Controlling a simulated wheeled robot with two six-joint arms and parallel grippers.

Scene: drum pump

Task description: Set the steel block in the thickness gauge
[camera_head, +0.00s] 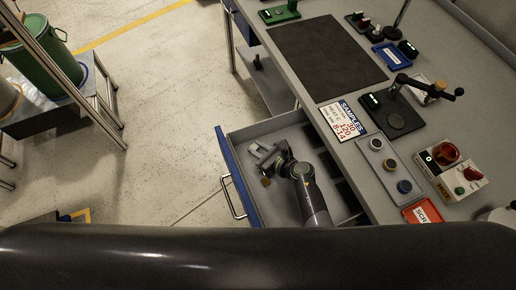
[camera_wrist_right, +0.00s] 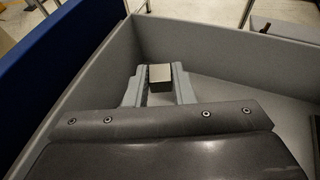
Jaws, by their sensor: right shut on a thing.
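My right gripper (camera_head: 262,153) reaches down into the open drawer below the bench. In the right wrist view the gripper (camera_wrist_right: 158,82) is shut on the steel block (camera_wrist_right: 160,73), a small block with a pale square top face between the two fingers. In the head view the block is too small to tell apart from the fingers. Two devices with lit displays stand on the bench, a green one (camera_head: 281,13) at the far edge and a black one (camera_head: 391,114) with a round pad. I cannot tell which is the thickness gauge. My left gripper is out of view.
The grey drawer (camera_head: 236,135) has a blue front and walls close around the gripper. A small brown piece (camera_head: 266,182) lies in it. The bench holds a dark mat (camera_head: 325,58), a samples sign (camera_head: 342,119), a tray of round pieces (camera_head: 370,151) and a control box (camera_head: 452,172).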

